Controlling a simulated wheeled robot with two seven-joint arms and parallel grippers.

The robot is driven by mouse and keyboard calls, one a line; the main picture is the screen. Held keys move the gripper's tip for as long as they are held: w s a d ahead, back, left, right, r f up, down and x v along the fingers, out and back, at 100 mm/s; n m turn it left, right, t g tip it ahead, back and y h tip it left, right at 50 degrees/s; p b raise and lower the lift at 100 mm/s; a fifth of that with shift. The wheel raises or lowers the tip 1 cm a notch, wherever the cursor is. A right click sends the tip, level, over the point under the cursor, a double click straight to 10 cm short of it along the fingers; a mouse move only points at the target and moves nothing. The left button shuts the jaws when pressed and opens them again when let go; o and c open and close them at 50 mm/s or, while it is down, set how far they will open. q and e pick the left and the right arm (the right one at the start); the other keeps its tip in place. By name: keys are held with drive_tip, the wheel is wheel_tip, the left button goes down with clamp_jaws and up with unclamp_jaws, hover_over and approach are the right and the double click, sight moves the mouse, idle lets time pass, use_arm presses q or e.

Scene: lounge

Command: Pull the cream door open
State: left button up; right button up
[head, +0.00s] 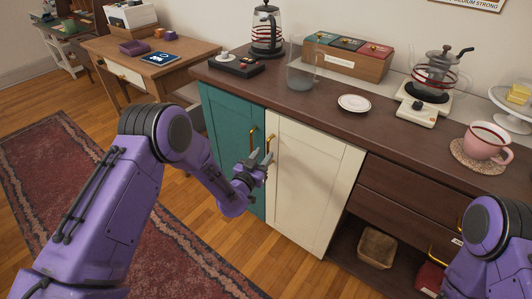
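The cream door (312,185) is a panel in the dark wood cabinet, right of the teal door (232,135). It looks flush with the cabinet front. Its upright brass handle (270,143) is near its upper left edge, close to the teal door's brass handle (253,138). My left gripper (261,156) is at the lower end of the cream door's handle, with its two fingers apart. I cannot tell whether the handle is between the fingers or whether they touch it. My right arm shows at the lower right, but its gripper is out of view.
The dark countertop (388,130) holds a glass kettle (266,32), a box with coloured lids (347,55), a small plate (354,103) and a pink mug (485,143). A basket (377,247) sits on the low open shelf. The wooden floor before the cream door is clear; a red rug (60,180) lies left.

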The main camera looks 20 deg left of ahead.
use_arm(q)
drive_tip(key=shift+w+d, duration=0.2)
drive_tip(key=shift+w, duration=1.2)
clamp_jaws()
